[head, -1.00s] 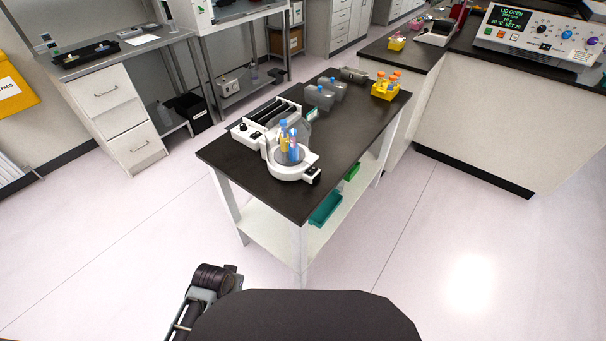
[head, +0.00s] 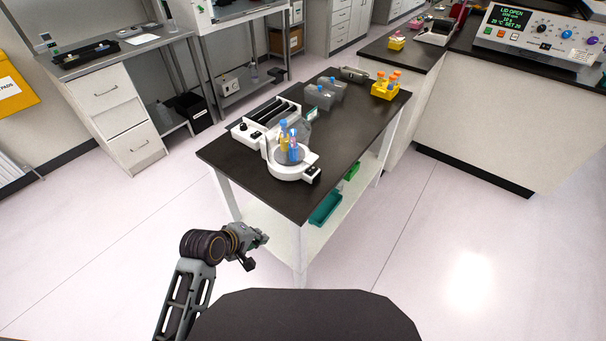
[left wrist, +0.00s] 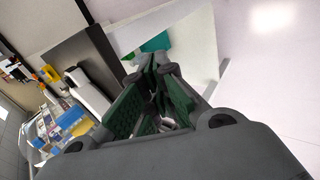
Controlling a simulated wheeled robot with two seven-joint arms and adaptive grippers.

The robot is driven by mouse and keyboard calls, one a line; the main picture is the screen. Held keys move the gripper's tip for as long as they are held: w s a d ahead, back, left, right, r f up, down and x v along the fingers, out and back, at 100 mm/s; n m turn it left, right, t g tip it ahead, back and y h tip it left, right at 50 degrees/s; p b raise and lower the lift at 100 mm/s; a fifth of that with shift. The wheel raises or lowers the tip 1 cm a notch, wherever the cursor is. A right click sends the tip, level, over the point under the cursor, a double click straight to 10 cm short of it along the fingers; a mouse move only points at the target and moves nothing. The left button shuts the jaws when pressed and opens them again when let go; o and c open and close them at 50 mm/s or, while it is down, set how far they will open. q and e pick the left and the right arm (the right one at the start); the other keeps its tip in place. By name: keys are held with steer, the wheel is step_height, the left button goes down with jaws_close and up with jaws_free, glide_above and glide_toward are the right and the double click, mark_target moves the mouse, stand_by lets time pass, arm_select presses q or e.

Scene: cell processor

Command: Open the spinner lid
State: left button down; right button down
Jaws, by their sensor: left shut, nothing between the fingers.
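The spinner (head: 292,172) is a white round unit at the near end of the dark-topped table, with several coloured-capped tubes (head: 290,148) standing in it. A clear, see-through cover (head: 304,131) shows around and behind the tubes; I cannot tell its exact tilt. My left gripper (head: 256,248) is in front of and below the table's near left corner, well apart from the spinner. In the left wrist view its green-padded fingers (left wrist: 152,75) are shut and empty. Blue and yellow shapes (left wrist: 72,120) show left of the fingers there. My right gripper is not in view.
The table (head: 342,135) also carries a slotted white unit (head: 250,133), grey boxes (head: 320,97) and a yellow tube rack (head: 385,91). Green bins (head: 325,208) sit on its lower shelf. A control panel (head: 541,32) reading LID OPEN stands on the right counter. Floor before the table is clear.

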arm_select(q)
steer(key=w+d+r+n+t+h, duration=0.1)
steer(key=w+d+r+n, duration=0.1)
steer(key=w+n, duration=0.2)
steer(key=w+d+r+n+t+h, duration=0.1)
steer(key=w+d+r+n+t, duration=0.1)
steer(key=n, duration=0.5)
steer(key=w+d+r+n+t+h, duration=0.1)
steer(key=w+d+r+n+h, duration=0.1)
steer(key=w+n, duration=0.4)
steer(key=shift+d+r+t, duration=0.15)
steer(key=shift+d+r, duration=0.15)
steer(key=shift+r, duration=0.25)
steer(key=shift+d+r+t, duration=0.15)
steer(key=shift+d+r, duration=0.15)
steer(key=shift+r, duration=0.25)
steer(key=shift+w+d+r+n, duration=0.15)
steer(key=shift+w+r+n, duration=0.2)
steer(key=shift+n, duration=0.35)
steer(key=shift+w+d, duration=0.1)
steer(key=shift+x, duration=2)
steer(key=shift+b+x, duration=0.5)
steer(key=shift+x, duration=2.35)
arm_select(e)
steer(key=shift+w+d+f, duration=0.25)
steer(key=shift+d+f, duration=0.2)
